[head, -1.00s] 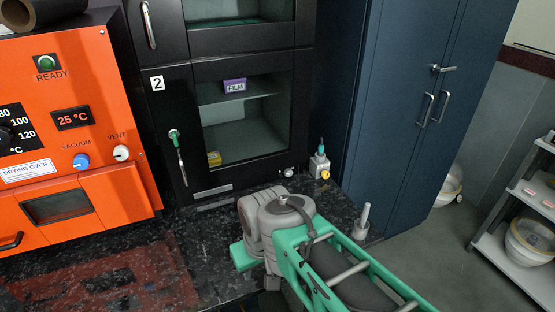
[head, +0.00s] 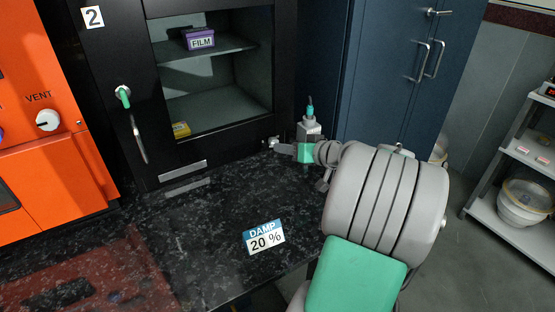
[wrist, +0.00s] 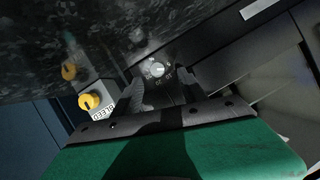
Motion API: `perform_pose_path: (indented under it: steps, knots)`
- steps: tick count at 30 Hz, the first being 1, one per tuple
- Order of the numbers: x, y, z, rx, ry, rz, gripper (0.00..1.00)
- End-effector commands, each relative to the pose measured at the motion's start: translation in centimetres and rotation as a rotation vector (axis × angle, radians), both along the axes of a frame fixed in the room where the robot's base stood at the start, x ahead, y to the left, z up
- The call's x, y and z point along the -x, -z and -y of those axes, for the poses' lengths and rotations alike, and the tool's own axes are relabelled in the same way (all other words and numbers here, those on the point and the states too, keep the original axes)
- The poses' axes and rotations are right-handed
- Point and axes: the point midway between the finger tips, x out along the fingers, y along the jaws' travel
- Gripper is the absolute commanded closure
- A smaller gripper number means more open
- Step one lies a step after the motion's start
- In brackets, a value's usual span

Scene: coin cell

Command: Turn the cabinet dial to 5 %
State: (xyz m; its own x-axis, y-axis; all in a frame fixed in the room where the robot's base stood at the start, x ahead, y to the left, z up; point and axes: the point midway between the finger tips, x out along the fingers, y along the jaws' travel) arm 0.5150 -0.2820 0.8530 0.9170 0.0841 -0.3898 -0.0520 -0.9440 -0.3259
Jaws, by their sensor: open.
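The small pale cabinet dial (wrist: 157,69) is on the lower front of the black cabinet (head: 172,178). In the wrist view it shows ahead of my gripper (wrist: 160,82), between the two fingertips, with small markings around it too blurred to read. The fingers are apart, one on each side of the dial; I cannot tell whether they touch it. In the head view my gripper (head: 285,148) reaches in from the right to the cabinet's lower right corner and partly hides the dial.
A "DAMP 20 %" card (head: 263,238) is on the dark counter (head: 205,235). An orange oven (head: 50,150) stands left.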

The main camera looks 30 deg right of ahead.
Motion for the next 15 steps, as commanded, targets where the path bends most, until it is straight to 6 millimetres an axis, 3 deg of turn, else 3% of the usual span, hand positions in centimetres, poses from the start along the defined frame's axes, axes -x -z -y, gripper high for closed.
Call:
perform_pose_path:
  steps: [1,4,15]
  knots:
    - [0.2,0.2,0.9,-0.003,0.012,0.022,0.51]
    - [-0.6,0.1,1.0,-0.003,0.013,0.036,0.51]
    - [-6.5,2.3,0.4,-0.004,0.011,0.031,0.51]
